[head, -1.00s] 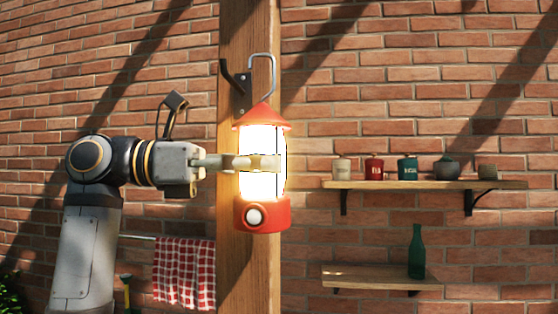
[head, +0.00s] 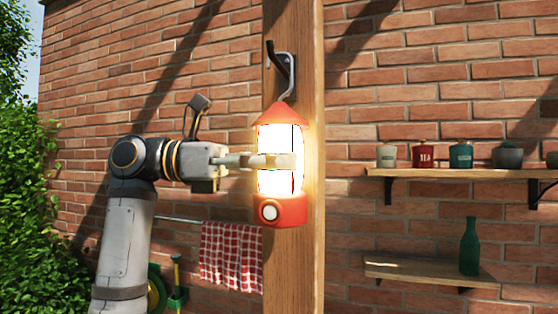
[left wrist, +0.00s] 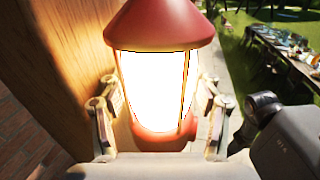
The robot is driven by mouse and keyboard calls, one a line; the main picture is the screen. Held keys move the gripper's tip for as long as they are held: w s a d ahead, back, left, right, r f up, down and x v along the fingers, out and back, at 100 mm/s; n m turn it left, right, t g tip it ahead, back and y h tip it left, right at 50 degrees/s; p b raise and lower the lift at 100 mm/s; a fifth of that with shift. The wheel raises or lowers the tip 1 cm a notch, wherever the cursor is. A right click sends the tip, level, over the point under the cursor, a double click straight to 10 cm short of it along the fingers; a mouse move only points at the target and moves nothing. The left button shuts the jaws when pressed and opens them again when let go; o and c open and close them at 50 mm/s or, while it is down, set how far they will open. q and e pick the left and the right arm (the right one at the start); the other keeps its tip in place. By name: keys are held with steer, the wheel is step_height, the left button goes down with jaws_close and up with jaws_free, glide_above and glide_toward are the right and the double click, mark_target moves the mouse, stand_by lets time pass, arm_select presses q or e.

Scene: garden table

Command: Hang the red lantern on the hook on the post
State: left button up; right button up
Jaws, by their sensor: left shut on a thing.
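The red lantern (head: 282,208) glows white and hangs upright in front of the wooden post (head: 308,250). Its grey wire handle (head: 292,80) overlaps the dark hook (head: 270,56) on the post; I cannot tell whether the handle bears on the hook. My left gripper (head: 278,161) reaches in from the left and is shut around the lantern's lit middle. In the left wrist view the lantern (left wrist: 160,25) stands between my two fingers, close beside the post (left wrist: 70,50). The hook and handle are out of that view. My right gripper is not in view.
A brick wall stands behind the post. Shelves at right hold canisters (head: 461,156) and a green bottle (head: 469,247). A red checked towel (head: 231,255) hangs on a rail left of the post. A cluttered table (left wrist: 290,55) stands on grass in the wrist view.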

arm_select(q)
steer(key=shift+a+r, duration=0.1)
steer(key=o, duration=1.3)
steer(key=shift+s, duration=0.1)
steer(key=o, duration=0.3)
steer(key=shift+s, duration=0.1)
steer(key=shift+a, duration=0.1)
steer(key=a, duration=1.1)
steer(key=shift+w+a, duration=0.3)
steer(key=shift+w, duration=0.05)
